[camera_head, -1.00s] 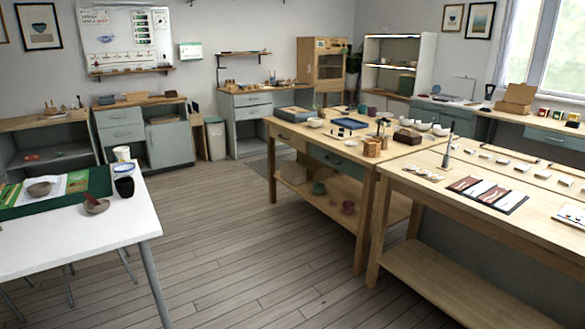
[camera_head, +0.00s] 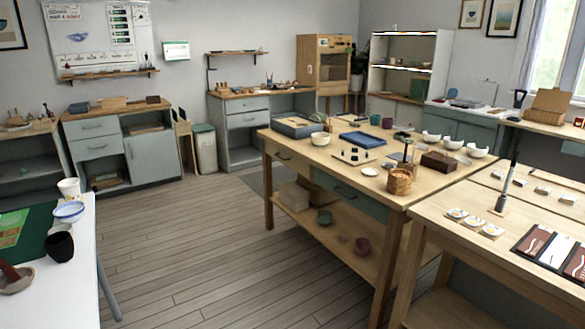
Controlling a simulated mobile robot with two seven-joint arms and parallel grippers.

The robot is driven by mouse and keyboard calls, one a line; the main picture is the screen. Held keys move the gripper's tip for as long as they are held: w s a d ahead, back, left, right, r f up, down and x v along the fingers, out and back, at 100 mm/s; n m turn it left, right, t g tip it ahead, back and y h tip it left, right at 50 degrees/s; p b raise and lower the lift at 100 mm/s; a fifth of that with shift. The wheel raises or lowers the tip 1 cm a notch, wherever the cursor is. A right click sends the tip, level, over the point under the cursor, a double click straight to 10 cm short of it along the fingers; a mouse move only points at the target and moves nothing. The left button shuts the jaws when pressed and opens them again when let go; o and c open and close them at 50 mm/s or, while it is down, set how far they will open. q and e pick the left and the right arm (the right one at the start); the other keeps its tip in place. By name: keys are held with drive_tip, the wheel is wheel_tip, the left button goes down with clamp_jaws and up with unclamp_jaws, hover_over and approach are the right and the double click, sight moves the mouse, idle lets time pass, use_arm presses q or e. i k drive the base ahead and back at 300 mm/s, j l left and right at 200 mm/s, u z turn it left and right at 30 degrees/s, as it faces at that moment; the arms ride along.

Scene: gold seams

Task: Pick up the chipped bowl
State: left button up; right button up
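I cannot tell at this size which bowl is chipped. A cream bowl (camera_head: 320,139) stands near the far left part of the wooden workbench (camera_head: 330,172). Several white bowls stand along its right side, among them one at the back (camera_head: 431,138) and one at the front (camera_head: 477,150); their rims look uneven. A blue and white bowl (camera_head: 69,211) stands on the white table (camera_head: 85,285) at the left. A brown-grey bowl (camera_head: 15,280) with something reddish in it is cut by the left edge. Neither of my grippers shows.
A black cup (camera_head: 59,246) and a white cup (camera_head: 69,189) stand by the blue and white bowl. A wicker basket (camera_head: 399,181), a brown box (camera_head: 439,161) and a blue tray (camera_head: 362,139) are on the workbench. The wooden floor (camera_head: 190,250) between the tables is clear.

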sight(319, 139)
drive_tip(key=i, duration=3.5)
